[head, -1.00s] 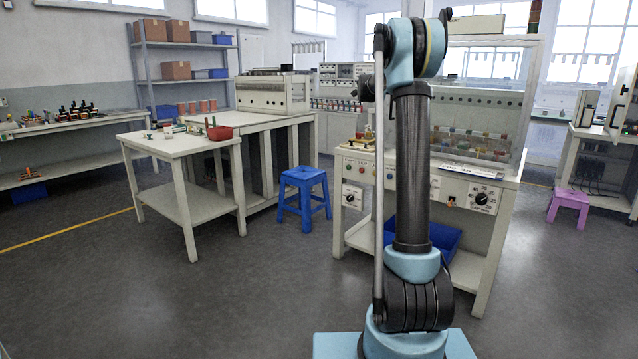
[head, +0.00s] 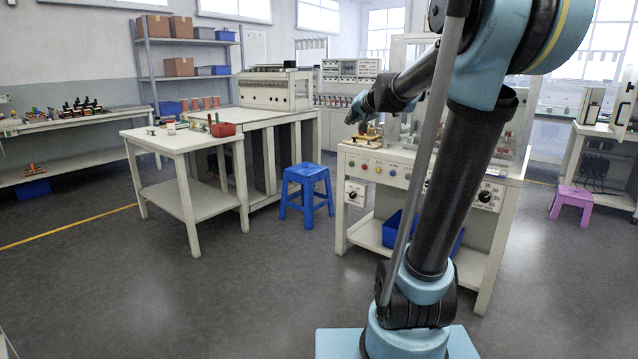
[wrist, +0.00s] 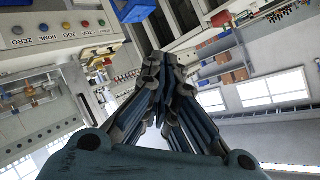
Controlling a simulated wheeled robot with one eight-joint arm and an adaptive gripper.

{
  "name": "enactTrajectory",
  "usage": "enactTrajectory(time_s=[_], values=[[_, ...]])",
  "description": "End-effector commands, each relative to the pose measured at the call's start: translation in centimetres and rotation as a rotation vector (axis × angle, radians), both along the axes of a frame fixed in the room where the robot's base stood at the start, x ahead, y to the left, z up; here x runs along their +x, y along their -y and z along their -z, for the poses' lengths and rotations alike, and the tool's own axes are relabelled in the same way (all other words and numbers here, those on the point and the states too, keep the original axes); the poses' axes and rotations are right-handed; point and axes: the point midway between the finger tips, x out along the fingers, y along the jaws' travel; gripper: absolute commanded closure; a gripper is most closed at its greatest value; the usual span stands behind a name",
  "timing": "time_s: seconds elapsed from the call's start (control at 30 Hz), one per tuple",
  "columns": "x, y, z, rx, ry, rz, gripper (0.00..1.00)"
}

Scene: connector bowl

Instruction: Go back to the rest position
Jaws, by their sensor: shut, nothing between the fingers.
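My gripper (head: 353,117) shows in the head view at the end of my forearm. It is in the air above the left end of the bench with the coloured buttons, and points left and a little down. In the wrist view my gripper (wrist: 167,58) has its blue-grey fingers brought together, with nothing seen between them. My arm leans to the right in the head view and hides part of that bench.
The button bench (head: 375,190) stands in front of me with a small brass-coloured device (head: 370,136) below my gripper. A blue stool (head: 306,190) and a white table (head: 160,143) with a red bowl (head: 222,130) are to the left. A purple stool (head: 573,198) is at right. Floor at front left is clear.

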Motion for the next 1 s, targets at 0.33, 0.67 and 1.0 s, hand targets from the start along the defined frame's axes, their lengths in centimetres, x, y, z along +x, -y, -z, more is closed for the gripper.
enactTrajectory(time_s=[0.33,0.67,1.0], values=[[-15.2,0.2,11.3,-0.226,-0.258,-0.15,1.0],[-29.6,3.2,22.5,-0.432,-0.533,-0.24,1.0],[-40.1,6.7,30.4,-0.577,-0.761,-0.271,1.0]])
